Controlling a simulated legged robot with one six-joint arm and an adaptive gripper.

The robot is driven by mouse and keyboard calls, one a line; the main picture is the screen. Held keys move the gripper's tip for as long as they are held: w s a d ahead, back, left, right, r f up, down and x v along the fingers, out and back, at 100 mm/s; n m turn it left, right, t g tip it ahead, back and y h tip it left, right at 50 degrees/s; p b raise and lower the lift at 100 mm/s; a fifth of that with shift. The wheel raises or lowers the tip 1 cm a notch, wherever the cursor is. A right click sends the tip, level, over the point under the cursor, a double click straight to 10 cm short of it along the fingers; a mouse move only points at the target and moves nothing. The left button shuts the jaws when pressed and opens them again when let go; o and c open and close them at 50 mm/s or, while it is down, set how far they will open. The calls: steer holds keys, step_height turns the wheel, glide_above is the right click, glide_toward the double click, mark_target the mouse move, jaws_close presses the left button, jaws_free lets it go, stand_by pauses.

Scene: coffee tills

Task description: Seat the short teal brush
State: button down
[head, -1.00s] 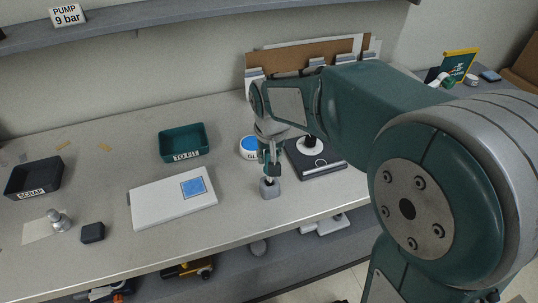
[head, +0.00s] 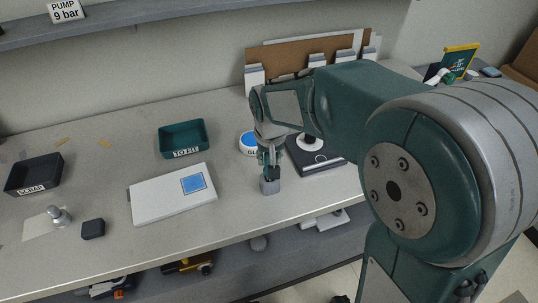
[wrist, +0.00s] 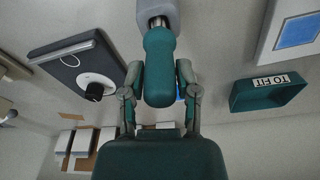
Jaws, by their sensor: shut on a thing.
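My gripper (head: 271,165) points down over a small grey block (head: 270,186) on the bench, right of the white case. In the wrist view my gripper (wrist: 160,85) is shut on the teal handle of the short brush (wrist: 159,50). The brush's silver neck runs to the grey block (wrist: 157,8) at the picture's top edge. The brush looks roughly upright in line with the block. Its far end is hidden, so I cannot tell how deep it sits. In the head view the fingers mostly hide the brush.
A teal TO FIT tray (head: 183,152), a white case (head: 172,205) and a black SCRAP tray (head: 33,187) lie to the left. The bench front edge is near the block.

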steer(key=shift+f, duration=1.35)
steer(key=shift+c, duration=1.3)
jaws_free()
steer(key=shift+r, duration=0.1)
step_height(320, 180, up, 12)
steer(key=s, duration=0.1)
steer(key=shift+s+f, duration=0.25)
steer(key=shift+s, duration=0.1)
